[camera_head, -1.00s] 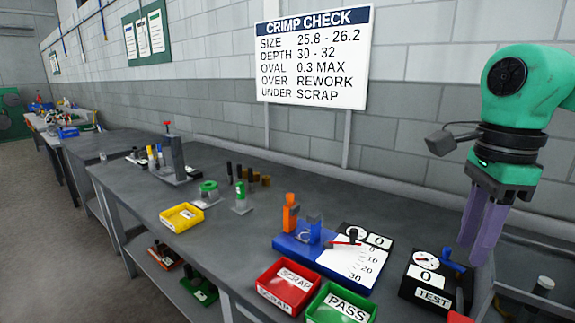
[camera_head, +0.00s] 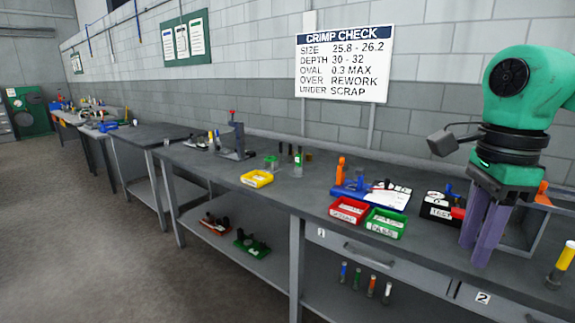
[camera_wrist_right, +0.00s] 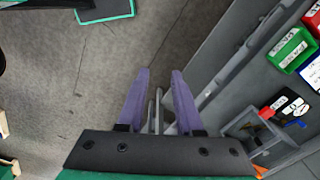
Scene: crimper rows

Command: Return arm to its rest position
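My right arm comes in at the right of the head view, with a green wrist and its purple-fingered gripper (camera_head: 473,252) pointing down in front of the bench's front edge. The right wrist view shows the same gripper (camera_wrist_right: 160,76) with its two fingers apart and nothing between them. Grey floor and the bench's frame show beyond the fingertips. My left gripper is in neither view.
The grey bench (camera_head: 330,182) runs along the wall. On it are a yellow tray (camera_head: 257,179), a red tray (camera_head: 348,210), a green tray (camera_head: 386,223) and a black tester (camera_head: 438,207). Open floor (camera_head: 110,260) lies left.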

